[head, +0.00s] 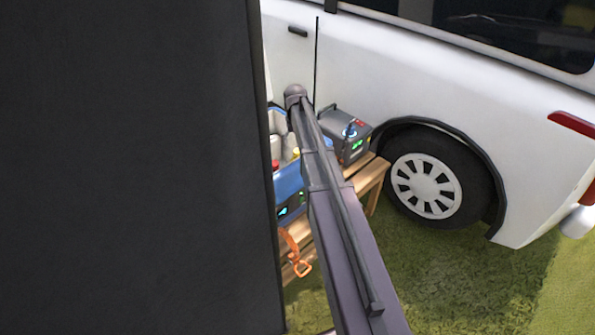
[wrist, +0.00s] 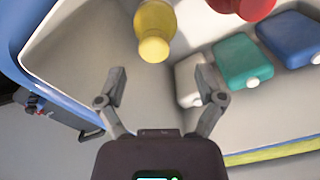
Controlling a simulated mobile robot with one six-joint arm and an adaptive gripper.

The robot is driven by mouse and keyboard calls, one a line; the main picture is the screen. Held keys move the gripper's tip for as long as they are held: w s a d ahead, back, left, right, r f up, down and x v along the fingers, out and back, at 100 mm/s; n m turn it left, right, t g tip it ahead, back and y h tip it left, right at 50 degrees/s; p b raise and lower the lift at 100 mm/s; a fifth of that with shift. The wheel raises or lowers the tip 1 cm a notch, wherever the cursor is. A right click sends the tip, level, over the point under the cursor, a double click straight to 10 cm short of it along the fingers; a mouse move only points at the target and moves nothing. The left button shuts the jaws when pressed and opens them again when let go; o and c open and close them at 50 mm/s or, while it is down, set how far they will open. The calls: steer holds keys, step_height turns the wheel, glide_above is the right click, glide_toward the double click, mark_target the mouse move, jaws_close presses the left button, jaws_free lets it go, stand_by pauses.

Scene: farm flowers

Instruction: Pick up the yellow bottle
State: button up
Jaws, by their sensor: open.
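The yellow bottle (wrist: 155,28) shows at the top middle of the wrist view, lying or leaning in a pale-lined blue container (wrist: 75,45), with its lighter yellow cap toward me. My gripper (wrist: 160,80) is open and empty. Its two fingertips are spread just short of the cap, with a gap between. In the head view my arm hides much of the container, whose blue side (head: 289,190) shows on a wooden bench. The bottle cannot be made out clearly in the head view.
In the container, a red item (wrist: 243,8) and white (wrist: 190,78), teal (wrist: 241,60) and blue (wrist: 290,38) small bottles lie right of the yellow one. A grey device (head: 345,137) stands on the wooden bench (head: 368,178), beside a white vehicle (head: 450,70). A dark panel blocks the left.

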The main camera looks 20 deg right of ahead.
mark_target(297, 151)
steer(key=shift+f, duration=0.15)
steer(key=f+b, duration=0.3)
steer(key=shift+d, duration=0.3)
steer(key=shift+f+b, duration=1)
steer(key=shift+b, duration=0.1)
jaws_close()
